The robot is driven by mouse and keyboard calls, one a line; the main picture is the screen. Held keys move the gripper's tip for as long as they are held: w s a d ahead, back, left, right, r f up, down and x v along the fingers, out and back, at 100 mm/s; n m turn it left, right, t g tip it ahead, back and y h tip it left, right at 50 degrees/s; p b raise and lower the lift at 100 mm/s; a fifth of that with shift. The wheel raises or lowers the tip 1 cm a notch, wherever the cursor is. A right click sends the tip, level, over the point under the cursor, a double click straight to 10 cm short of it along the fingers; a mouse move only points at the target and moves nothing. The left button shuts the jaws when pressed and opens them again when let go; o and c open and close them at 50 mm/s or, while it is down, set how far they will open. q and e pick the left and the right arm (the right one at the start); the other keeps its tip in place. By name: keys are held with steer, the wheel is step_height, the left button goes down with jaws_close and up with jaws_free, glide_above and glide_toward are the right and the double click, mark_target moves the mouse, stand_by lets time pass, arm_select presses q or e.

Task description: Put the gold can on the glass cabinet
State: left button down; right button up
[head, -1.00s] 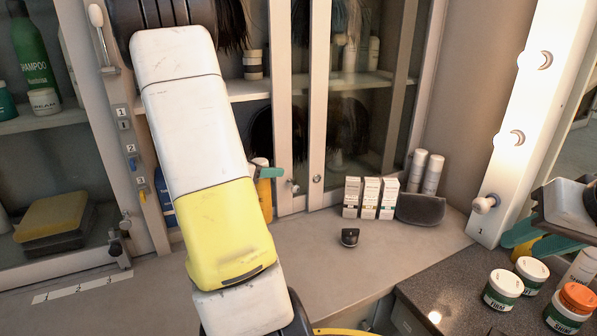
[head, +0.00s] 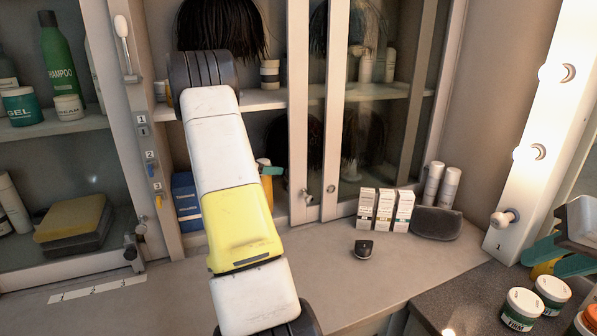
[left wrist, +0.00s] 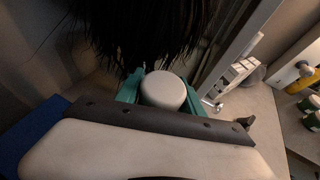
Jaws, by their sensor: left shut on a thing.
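My left gripper is mostly behind my own arm in the head view; one teal finger (head: 271,170) shows at the arm's right edge. A strip of the gold can (head: 267,190) shows beside it, below the finger. In the left wrist view, the left gripper (left wrist: 160,92) is shut on the can, whose round pale top (left wrist: 163,90) sits between the teal fingers. The glass cabinet (head: 333,110) stands behind, with dark wigs on its shelves. The can is in front of its lower left part; its exact depth is unclear. My right gripper (head: 562,257) is at the right edge, fingers apart.
Small boxes (head: 385,209), two white cans (head: 441,186) and a dark pouch (head: 436,223) stand on the counter (head: 310,255). Jars (head: 522,308) stand lower right. A lit mirror frame (head: 535,120) rises at right. Another cabinet (head: 120,60) with bottles stands left.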

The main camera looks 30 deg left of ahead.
arm_select(q)
steer(key=shift+f, duration=0.7)
steer(key=c, duration=0.7)
jaws_free()
steer(key=v, duration=0.7)
steer(key=shift+s+a, duration=0.1)
steer(key=shift+s, duration=0.15)
